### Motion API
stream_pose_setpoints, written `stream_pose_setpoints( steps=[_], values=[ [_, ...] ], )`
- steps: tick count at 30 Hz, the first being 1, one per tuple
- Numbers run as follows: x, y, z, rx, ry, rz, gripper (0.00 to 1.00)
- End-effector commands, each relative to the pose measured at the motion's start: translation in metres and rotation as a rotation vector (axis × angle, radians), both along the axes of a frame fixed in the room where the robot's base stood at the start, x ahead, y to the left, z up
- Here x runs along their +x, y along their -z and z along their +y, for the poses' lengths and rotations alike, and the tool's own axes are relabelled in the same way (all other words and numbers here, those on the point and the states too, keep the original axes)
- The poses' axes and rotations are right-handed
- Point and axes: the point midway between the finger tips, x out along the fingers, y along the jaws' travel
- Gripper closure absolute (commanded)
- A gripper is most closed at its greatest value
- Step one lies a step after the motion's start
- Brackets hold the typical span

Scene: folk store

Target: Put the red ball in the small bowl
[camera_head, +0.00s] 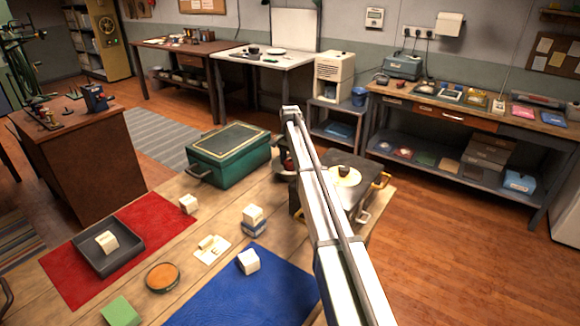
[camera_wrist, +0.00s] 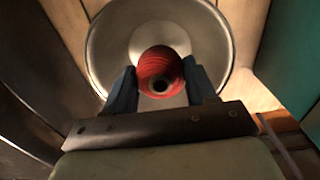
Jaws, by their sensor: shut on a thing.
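The red ball (camera_wrist: 160,66) is between the two blue fingers of my gripper (camera_wrist: 160,84) in the wrist view. The gripper is shut on it. A round grey metal bowl (camera_wrist: 108,48) lies behind the ball in that view, and the ball appears over its interior. In the head view a bit of the red ball (camera_head: 289,160) shows beside my arm, at the dark bowl (camera_head: 281,173). My arm hides much of both there. I cannot tell whether the ball touches the bowl's bottom.
A green case (camera_head: 228,168) stands left of the bowl, and a dark box (camera_head: 352,204) with yellow handles stands to its right. White blocks, a grey tray (camera_head: 84,262), an orange round dish (camera_head: 162,278) and a blue mat (camera_head: 255,295) lie nearer on the wooden table.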

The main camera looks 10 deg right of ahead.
Motion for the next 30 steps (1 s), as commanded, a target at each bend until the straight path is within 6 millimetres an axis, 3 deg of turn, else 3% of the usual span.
stream_pose_setpoints(
  steps=[6, 17, 18, 26, 30],
  values=[
    [0.000, 0.023, 0.000, 0.000, 0.000, 0.000, 0.73],
    [0.000, 0.026, 0.000, 0.000, 0.000, 0.000, 0.73],
    [0.000, 0.026, 0.000, 0.000, 0.000, 0.000, 0.43],
    [0.000, 0.026, 0.000, 0.000, 0.000, 0.000, 0.19],
    [0.000, 0.026, 0.000, 0.000, 0.000, 0.000, 0.19]
  ],
)
